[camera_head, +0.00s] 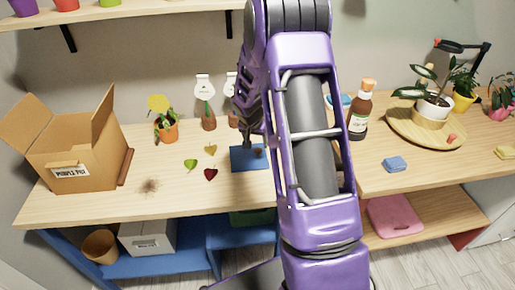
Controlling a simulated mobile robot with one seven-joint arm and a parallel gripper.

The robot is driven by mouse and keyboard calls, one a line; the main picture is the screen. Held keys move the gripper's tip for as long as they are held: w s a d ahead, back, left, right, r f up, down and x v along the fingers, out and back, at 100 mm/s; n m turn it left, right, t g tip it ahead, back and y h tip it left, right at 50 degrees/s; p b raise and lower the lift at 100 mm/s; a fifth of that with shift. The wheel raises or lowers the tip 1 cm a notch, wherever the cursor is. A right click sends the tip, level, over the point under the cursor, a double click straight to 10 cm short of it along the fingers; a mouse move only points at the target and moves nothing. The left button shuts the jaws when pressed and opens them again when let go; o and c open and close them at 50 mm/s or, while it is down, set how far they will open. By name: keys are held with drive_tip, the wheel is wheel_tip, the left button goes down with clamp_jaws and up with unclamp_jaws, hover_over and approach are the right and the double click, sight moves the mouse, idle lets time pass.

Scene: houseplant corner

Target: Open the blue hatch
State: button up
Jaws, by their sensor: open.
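A flat blue square panel (250,164), which looks like the blue hatch, lies at the wooden tabletop, left of my arm. It looks flat and closed, and a small brownish spot shows on it. Its right edge is close to my arm. My gripper (244,122) hangs above and behind the panel's upper edge, apart from it as far as I can tell. Its jaws are open, with nothing seen between them, though the fingertips are small and partly lost against dark shapes.
A cardboard box (78,150) with open flaps stands at left. Several leaves, including a red one (211,174), and an orange pot (168,131) are left of the panel. A brown bottle (359,116), blue sponge (395,164) and round wooden tray (399,128) are at right.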

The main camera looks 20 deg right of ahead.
sight(259, 149)
drive_tip(key=shift+x, duration=2.4)
clamp_jaws()
drive_tip(key=shift+d, duration=0.1)
